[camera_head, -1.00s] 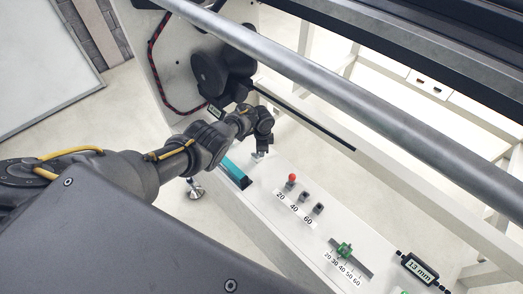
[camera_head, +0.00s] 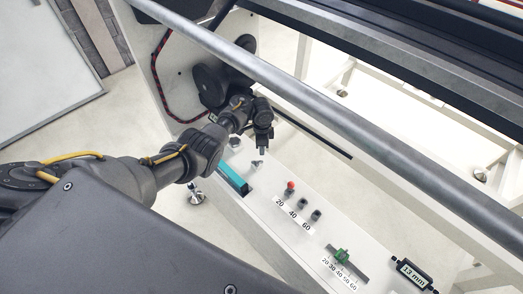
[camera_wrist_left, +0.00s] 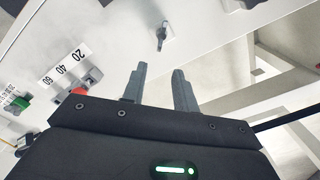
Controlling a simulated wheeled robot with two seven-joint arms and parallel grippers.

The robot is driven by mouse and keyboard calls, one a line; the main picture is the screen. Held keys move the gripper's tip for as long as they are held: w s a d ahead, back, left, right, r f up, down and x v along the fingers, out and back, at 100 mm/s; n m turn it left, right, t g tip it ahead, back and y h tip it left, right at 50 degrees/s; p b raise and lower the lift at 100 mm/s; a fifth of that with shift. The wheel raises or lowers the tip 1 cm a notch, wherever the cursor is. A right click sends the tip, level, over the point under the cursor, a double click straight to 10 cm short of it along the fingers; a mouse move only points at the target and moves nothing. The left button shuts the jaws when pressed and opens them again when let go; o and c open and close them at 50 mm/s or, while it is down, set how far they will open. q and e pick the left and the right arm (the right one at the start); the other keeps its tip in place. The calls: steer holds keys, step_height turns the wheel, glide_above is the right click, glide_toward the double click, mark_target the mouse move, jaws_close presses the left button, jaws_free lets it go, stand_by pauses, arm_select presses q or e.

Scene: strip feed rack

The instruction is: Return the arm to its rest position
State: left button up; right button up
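My left gripper (camera_head: 262,150) hangs above the white panel of the rack (camera_head: 262,200), beside the dark round hub. In the left wrist view its two grey fingers (camera_wrist_left: 160,88) stand apart with nothing between them. A small metal lever (camera_head: 257,164) stands on the panel just below the fingertips in the head view. The lever also shows beyond the fingers in the left wrist view (camera_wrist_left: 162,36), apart from them. My right gripper is not in view.
A red-topped knob (camera_head: 290,187) and two dark ones sit by labels 20, 40, 60. A green slider (camera_head: 341,256) sits on a scale near a 13 mm display (camera_head: 414,274). A teal piece (camera_head: 233,178) lies in a slot. A long grey bar (camera_head: 330,110) crosses above.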

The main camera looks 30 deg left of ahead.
arm_select(q)
steer(key=shift+r, duration=1.05)
